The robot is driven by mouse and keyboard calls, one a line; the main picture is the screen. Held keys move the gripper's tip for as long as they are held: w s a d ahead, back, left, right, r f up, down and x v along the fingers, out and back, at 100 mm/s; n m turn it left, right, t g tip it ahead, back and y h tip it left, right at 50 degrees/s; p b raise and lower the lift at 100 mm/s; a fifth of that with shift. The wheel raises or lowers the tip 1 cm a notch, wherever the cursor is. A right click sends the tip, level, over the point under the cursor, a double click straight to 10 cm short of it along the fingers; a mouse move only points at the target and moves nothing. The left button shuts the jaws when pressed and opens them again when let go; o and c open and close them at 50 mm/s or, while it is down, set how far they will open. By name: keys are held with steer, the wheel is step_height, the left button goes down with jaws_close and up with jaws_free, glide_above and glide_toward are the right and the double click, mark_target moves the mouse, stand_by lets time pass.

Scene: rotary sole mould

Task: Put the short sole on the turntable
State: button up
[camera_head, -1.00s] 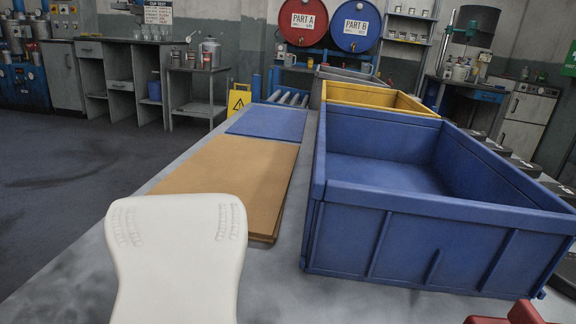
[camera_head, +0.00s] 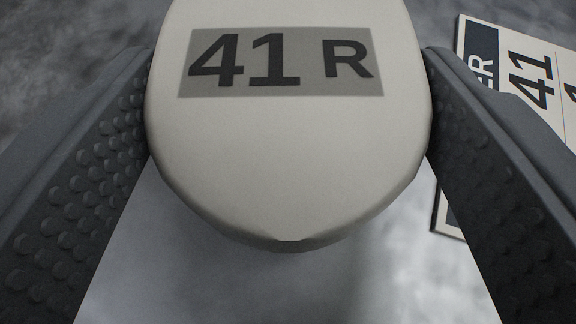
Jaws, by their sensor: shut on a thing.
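A white, rounded piece (camera_head: 290,165) marked "41 R" on a grey label fills the upper middle of the view. My gripper (camera_head: 288,110) has its two dark, studded fingers against the left and right sides of this piece and is shut on it. The far end of the piece runs out of the top of the picture. I cannot tell from this whether it is the short sole. No turntable shows.
A board (camera_head: 515,50) printed with "41" and part of a word lies at the right, partly behind the right finger. A mottled grey surface (camera_head: 270,285) lies below the piece, bare in the middle.

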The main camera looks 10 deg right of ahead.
step_height(320, 180, down, 3)
steer(key=shift+r, duration=0.15)
steer(key=o, duration=1.1)
steer(key=shift+r, duration=0.1)
steer(key=shift+s+r, duration=0.25)
steer(key=shift+s, duration=0.15)
steer(key=shift+p+v, duration=0.75)
steer(key=shift+v, duration=4.85)
steer(key=shift+a+f, duration=0.1)
steer(key=shift+a, duration=0.05)
